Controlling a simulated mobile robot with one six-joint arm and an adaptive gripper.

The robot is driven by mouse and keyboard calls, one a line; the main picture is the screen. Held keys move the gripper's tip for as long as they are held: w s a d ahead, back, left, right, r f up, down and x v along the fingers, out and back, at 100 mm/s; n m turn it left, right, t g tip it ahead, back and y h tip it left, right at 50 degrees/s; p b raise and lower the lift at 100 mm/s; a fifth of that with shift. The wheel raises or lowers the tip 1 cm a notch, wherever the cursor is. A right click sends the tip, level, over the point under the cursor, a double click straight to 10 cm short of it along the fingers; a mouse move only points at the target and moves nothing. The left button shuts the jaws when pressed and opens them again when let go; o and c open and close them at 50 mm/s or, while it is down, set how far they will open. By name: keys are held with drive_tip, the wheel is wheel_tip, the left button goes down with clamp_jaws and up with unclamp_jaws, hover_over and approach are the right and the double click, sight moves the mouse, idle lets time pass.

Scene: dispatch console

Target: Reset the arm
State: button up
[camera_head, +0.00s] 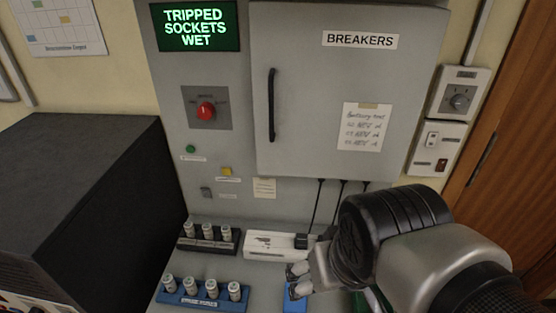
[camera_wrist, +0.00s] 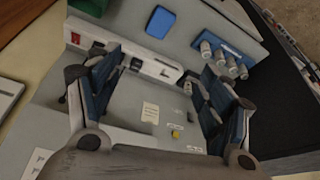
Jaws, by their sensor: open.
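My gripper (camera_head: 297,280) is at the lower middle of the head view, at the end of my arm, which comes in from the lower right. It is above the console's desk, in front of the white socket strip (camera_head: 272,246). In the wrist view my gripper (camera_wrist: 158,88) shows two dark blue fingers spread wide apart. Nothing is between them, and the grey console with a paper note (camera_wrist: 150,113) and a yellow button (camera_wrist: 176,133) shows beyond. The socket strip (camera_wrist: 155,67) also shows there, past the fingers.
A blue rack (camera_head: 203,304) and a black rack (camera_head: 202,246) hold pale cylinders on the desk. A blue block (camera_head: 294,304) lies under my gripper. The closed breaker door (camera_head: 330,90), red knob (camera_head: 206,111) and lit screen reading "TRIPPED SOCKETS WET" (camera_head: 196,28) are behind. A dark cabinet (camera_head: 90,190) stands left.

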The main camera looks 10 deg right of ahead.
drive_tip(key=shift+s+r+t, duration=0.15)
drive_tip(key=shift+s+r, duration=0.1)
drive_tip(key=shift+s, duration=0.35)
drive_tip(key=shift+s+r+t, duration=0.15)
drive_tip(key=shift+s+r, duration=0.1)
drive_tip(key=shift+s, duration=0.3)
wheel_tip(320, 180, down, 6)
drive_tip(key=b, duration=0.6)
drive_tip(key=shift+o, duration=0.4)
drive_tip(key=shift+f, duration=0.1)
